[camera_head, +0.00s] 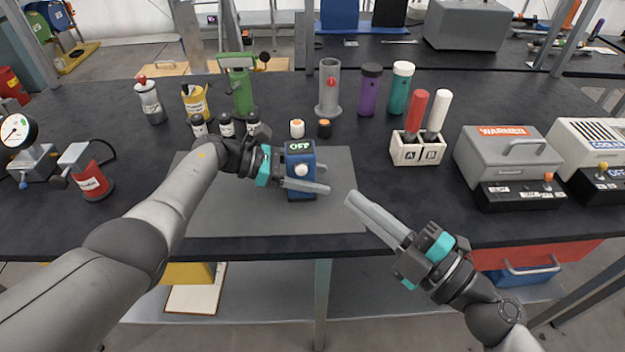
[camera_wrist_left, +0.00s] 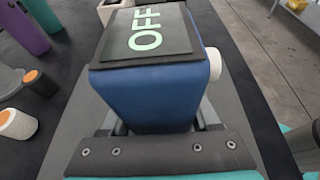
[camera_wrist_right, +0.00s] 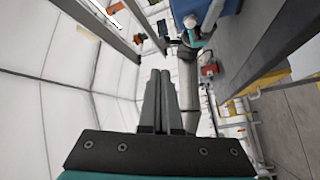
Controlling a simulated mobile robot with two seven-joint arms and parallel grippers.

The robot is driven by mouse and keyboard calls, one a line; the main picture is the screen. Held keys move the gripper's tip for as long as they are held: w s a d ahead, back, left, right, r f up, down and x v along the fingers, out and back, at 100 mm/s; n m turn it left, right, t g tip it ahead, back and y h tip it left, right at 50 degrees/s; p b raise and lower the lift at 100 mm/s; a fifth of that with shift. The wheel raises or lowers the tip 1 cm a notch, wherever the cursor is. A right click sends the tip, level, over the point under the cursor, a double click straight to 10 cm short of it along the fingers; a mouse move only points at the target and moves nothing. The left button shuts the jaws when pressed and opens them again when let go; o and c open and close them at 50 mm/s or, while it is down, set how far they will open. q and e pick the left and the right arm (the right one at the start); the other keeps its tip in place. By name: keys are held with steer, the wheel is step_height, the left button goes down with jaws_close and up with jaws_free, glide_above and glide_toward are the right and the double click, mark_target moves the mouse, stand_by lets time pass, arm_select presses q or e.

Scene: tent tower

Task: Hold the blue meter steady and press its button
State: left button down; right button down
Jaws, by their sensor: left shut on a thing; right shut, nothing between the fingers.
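The blue meter (camera_head: 300,183) stands upright on the grey mat (camera_head: 335,211), its dark top screen reading OFF. Its round white button (camera_head: 302,170) is on the side facing me. My left gripper (camera_head: 305,180) is shut on the meter from the left. In the left wrist view, the blue body (camera_wrist_left: 150,98) sits between the fingers and the white button (camera_wrist_left: 213,64) sticks out at the right. My right gripper (camera_head: 352,200) is shut and empty, to the right of the meter and apart from it, near the table's front edge. Its closed fingers show in the right wrist view (camera_wrist_right: 161,75).
A white A/B holder (camera_head: 418,152) and a grey warmer (camera_head: 508,160) stand right. The mat's front right is clear.

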steer(key=f+n+g, duration=0.1)
steer(key=f+n, duration=0.1)
steer(key=n, duration=0.1)
steer(key=s+f+n+g, duration=0.1)
steer(key=n, duration=0.1)
steer(key=shift+d+f+g+h, duration=0.2)
steer(key=shift+f+g+h, duration=0.1)
steer(key=shift+f+h, duration=0.1)
steer(key=shift+w, duration=0.15)
glide_toward(301, 170)
steer(key=w+a, duration=0.3)
steer(key=a, duration=0.2)
steer(key=shift+w+a+f, duration=0.15)
steer(key=shift+w+f, duration=0.3)
steer(key=shift+f, duration=0.1)
steer(key=shift+w, duration=0.1)
